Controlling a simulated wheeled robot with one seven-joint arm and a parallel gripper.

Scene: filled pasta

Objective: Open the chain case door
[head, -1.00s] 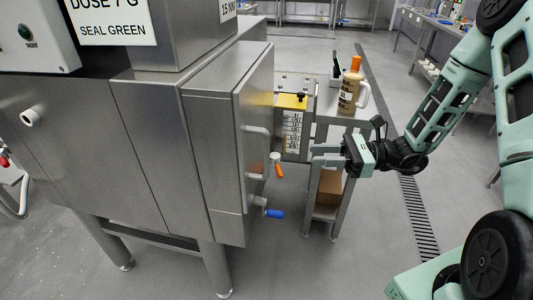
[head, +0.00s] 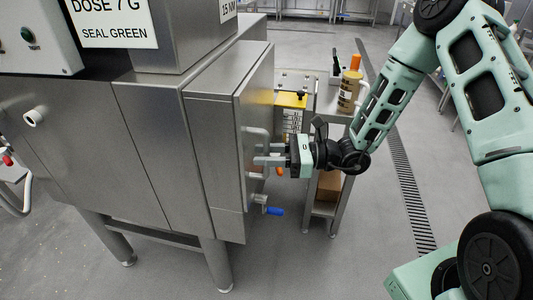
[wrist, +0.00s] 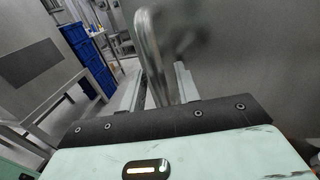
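The chain case door (head: 257,90) is the steel panel on the right end of the machine, and it looks closed. Its bar handle (head: 265,134) stands out from the door face. My gripper (head: 262,154) is at the handle, with its two fingers apart and pointing at the door. In the wrist view the handle (wrist: 149,45) rises as a bent bar between my gripper's fingers (wrist: 162,85). I cannot tell whether either finger touches it. The lower part of the handle is hidden behind my gripper in the head view.
An orange-tipped lever (head: 280,171) and a blue-tipped lever (head: 275,211) stick out below the handle. A small steel table (head: 325,113) with a tan bottle (head: 349,92) stands behind my gripper. Blue crates (wrist: 88,58) show in the wrist view.

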